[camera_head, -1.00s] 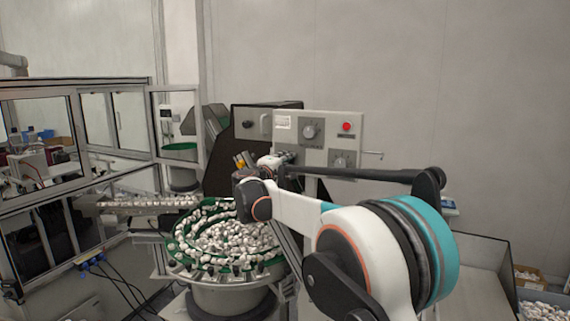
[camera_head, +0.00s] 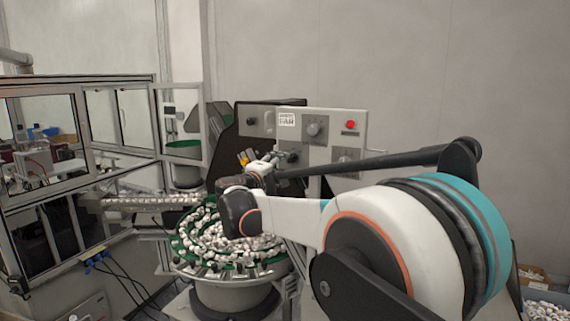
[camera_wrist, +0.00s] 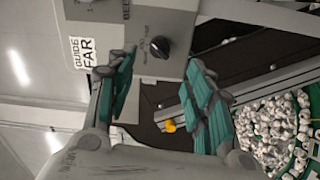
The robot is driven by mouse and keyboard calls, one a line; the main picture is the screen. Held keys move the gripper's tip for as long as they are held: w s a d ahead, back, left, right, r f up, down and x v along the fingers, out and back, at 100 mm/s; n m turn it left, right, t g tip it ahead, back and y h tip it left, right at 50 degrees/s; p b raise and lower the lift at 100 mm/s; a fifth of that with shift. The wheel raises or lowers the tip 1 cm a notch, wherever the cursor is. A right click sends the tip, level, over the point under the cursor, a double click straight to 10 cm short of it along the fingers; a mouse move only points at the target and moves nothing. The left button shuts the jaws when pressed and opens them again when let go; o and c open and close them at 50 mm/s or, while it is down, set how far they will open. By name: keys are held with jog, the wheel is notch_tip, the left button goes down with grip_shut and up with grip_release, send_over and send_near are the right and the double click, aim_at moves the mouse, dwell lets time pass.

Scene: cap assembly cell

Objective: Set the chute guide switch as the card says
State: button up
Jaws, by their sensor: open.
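The card (camera_wrist: 83,52) on the grey control panel (camera_wrist: 150,25) reads "GUIDE FAR" in the wrist view, turned sideways. It also shows as a white label in the head view (camera_head: 286,119). A black knob switch (camera_wrist: 159,46) with small lettering beside it sits on the panel below the card. The lettering is too small to read surely, and I cannot tell which way the knob points. My gripper (camera_wrist: 162,62) is open and empty, its green-padded fingers either side of the knob in the picture. The knob seems ahead of the fingertips; no contact shows.
The panel also carries a dial (camera_head: 314,129), a lower dial (camera_head: 346,156) partly behind my arm, and a red button (camera_head: 351,124). A bowl feeder (camera_head: 232,292) full of white caps stands below my gripper. An orange part (camera_wrist: 170,126) is close by.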

jog(key=shift+v, duration=1.85)
jog(key=shift+d, duration=0.1)
